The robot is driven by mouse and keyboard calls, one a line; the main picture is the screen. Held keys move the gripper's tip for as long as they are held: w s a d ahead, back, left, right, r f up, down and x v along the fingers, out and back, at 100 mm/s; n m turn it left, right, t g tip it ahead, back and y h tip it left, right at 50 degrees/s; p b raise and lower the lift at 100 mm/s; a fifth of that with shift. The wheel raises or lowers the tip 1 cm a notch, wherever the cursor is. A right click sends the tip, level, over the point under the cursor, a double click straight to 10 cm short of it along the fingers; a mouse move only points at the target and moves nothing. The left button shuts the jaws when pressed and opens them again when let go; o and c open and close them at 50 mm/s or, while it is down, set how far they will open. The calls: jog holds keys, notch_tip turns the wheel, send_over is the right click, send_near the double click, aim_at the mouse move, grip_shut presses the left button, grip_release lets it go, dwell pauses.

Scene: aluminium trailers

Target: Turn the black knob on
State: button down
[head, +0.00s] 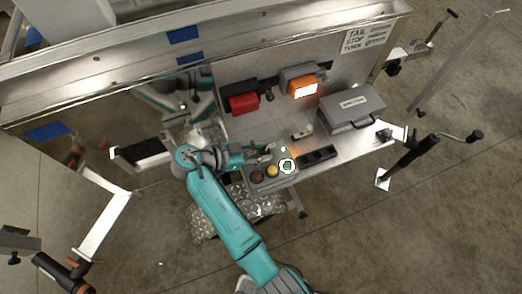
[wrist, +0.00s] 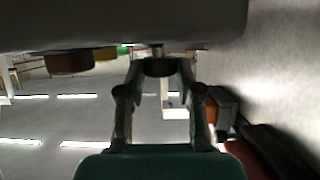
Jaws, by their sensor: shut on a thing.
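The black knob (wrist: 160,67) sits between the two fingertips of my gripper (wrist: 160,75) in the wrist view, with a short shaft joining it to a grey panel (wrist: 120,22). My gripper is shut on the knob, one finger at each side. In the head view my gripper (head: 266,149) reaches from the left over the grey control box (head: 258,188) on the trailer shelf. The fingers hide the knob there, and its turn angle cannot be told. A dark brown button (head: 257,177), a yellow button (head: 272,171) and a lit white-green button (head: 287,166) are on the box.
A black socket strip (head: 318,156) lies right of the box. A grey case (head: 352,108) stands behind it. A red lamp (head: 243,103) and a lit orange lamp (head: 303,89) are at the back wall. Crank stands (head: 410,155) flank the trailer's right side.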

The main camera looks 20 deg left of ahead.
aim_at(261, 153)
jog(key=shift+f, duration=0.1)
jog(key=c, duration=0.8)
grip_release()
jog(key=shift+o, duration=0.2)
notch_tip(261, 153, up, 10)
